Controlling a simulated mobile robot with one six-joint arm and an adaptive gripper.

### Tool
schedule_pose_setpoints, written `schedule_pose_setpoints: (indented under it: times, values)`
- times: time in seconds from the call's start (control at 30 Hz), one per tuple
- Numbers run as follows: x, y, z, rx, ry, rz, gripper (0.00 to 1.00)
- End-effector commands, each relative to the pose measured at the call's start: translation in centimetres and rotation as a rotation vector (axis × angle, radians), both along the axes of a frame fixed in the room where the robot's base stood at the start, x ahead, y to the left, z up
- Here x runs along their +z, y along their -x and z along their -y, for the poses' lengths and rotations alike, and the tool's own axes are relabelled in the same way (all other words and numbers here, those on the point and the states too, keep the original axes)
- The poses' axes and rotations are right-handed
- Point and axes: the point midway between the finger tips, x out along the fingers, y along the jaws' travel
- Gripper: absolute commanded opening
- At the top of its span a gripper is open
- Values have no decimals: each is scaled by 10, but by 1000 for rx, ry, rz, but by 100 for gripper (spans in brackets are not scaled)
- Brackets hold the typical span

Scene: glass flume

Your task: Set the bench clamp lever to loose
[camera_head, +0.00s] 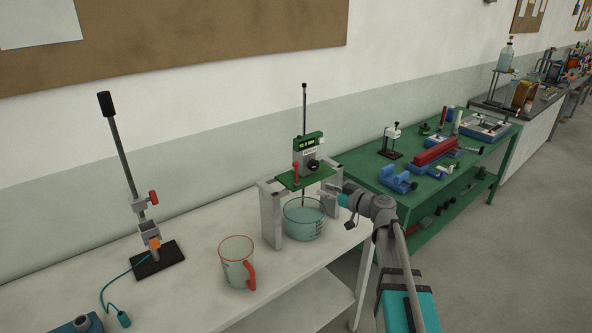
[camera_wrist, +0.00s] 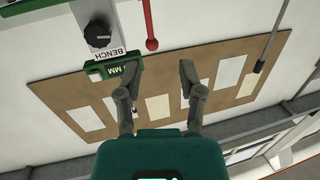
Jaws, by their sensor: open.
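A red lever with a ball end (camera_head: 296,168) stands upright on a green plate (camera_head: 305,178), beside a gauge unit with a green display (camera_head: 308,141) and a black knob (camera_head: 313,165). My gripper (camera_head: 336,190) is just right of the plate in the head view. In the wrist view, my gripper (camera_wrist: 155,80) is open, with nothing between its fingers. The lever is apart from both fingers.
A glass bowl of liquid (camera_head: 304,222) sits under the plate, between two grey supports (camera_head: 270,215). A red-rimmed jug (camera_head: 237,262) and a tall stand (camera_head: 158,258) with a cable are to the left. A green bench with equipment (camera_head: 412,195) is behind my arm.

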Motion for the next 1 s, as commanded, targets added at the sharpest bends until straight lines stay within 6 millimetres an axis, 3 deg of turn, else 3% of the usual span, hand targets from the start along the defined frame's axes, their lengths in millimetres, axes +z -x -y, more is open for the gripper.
schedule_pose_setpoints:
  times: [0.17,0.57,1.0]
  values:
    - [12,-10,9,-30,-21,62,50]
    - [12,-10,9,-32,-23,66,50]
    - [12,-33,-15,-29,-23,64,50]
